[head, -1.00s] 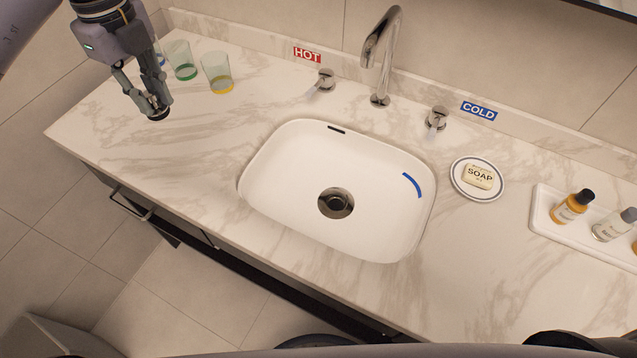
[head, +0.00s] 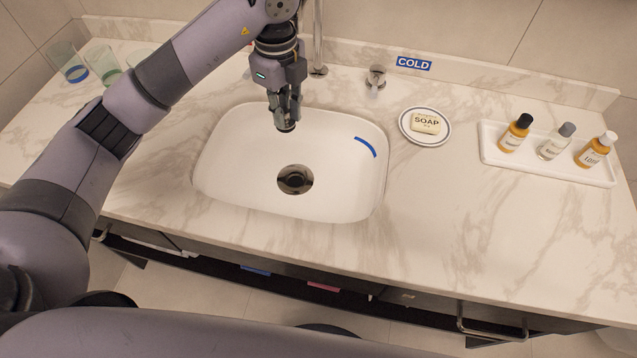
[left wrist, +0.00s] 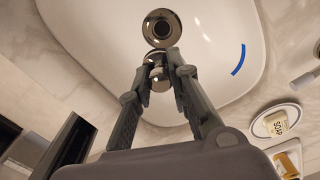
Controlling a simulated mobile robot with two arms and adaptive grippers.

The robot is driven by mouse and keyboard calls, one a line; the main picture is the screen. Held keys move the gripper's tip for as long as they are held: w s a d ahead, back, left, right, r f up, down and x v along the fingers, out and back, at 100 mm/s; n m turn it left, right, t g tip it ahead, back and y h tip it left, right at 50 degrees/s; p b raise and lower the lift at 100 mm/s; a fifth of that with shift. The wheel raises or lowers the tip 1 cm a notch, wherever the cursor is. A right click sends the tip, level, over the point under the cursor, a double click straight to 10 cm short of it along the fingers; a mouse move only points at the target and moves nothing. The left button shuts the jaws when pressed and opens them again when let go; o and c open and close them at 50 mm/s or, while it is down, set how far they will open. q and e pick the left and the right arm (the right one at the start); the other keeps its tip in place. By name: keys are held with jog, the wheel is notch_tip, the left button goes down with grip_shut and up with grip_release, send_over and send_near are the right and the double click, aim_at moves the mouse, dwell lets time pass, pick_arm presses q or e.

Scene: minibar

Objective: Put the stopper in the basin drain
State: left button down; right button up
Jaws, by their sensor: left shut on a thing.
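The white basin (head: 232,172) is set in the marble counter, with an open round drain (head: 295,180) in its floor. The drain also shows in the left wrist view (left wrist: 163,27), just beyond my fingertips. My left gripper (head: 284,112) points down over the back part of the basin, above and behind the drain. It is shut on the stopper (head: 286,128), a small dark round piece at the fingertips. My right gripper is not in view.
The faucet (head: 318,40) stands close behind my gripper. A cold tap (head: 376,80), a soap dish (head: 404,136) and a tray of bottles (head: 490,150) are to the right. Tumblers (head: 70,66) stand at the far left. The counter's front right is clear.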

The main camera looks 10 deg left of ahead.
pick_arm(q)
jog(key=f, duration=1)
jog(key=f+p, duration=0.1)
jog(key=f, duration=0.4)
jog(key=shift+d+f, duration=0.3)
jog(key=shift+f, duration=0.55)
notch_tip(320, 180, down, 4)
jog(key=shift+r, duration=0.15)
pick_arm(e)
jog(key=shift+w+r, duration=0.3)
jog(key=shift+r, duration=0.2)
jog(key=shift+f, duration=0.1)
pick_arm(q)
jog(key=c, duration=1.5)
grip_release()
